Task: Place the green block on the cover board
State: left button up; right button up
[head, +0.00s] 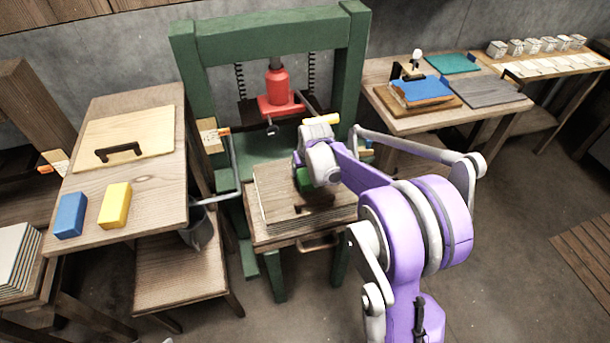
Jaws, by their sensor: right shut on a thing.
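The green block (304,181) is between the fingers of my right gripper (307,172), which is shut on it and hides much of it. I cannot tell if the block touches this board. A dark handle on the board shows just below the gripper. My arm covers the board's right part. A second, paler board with a black handle (125,137) lies on the left table. My left gripper is not in view.
The green press frame (187,70) and its red jack (277,92) stand behind the gripper. A blue block (70,216) and a yellow block (115,205) sit on the left table (150,205). The right table (425,120) holds several flat pieces.

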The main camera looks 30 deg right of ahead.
jog(key=shift+f, duration=1.25)
jog(key=shift+f, duration=0.15)
jog(key=o, duration=1.5)
jog(key=shift+c, duration=0.2)
jog(key=v, duration=1.2)
jog(key=shift+p, duration=0.35)
jog(key=s+a+f+n, duration=0.1)
jog(key=s+a, duration=0.3)
jog(key=s, duration=0.4)
jog(key=s+a+f+n, duration=0.1)
jog(key=s+a, duration=0.4)
jog(key=s, duration=0.3)
jog(key=s+a+f+t+y, duration=0.1)
jog(key=s+a, duration=0.4)
jog(key=s, duration=0.3)
jog(key=shift+s+f+n, duration=0.2)
jog(key=shift+s+n, duration=0.2)
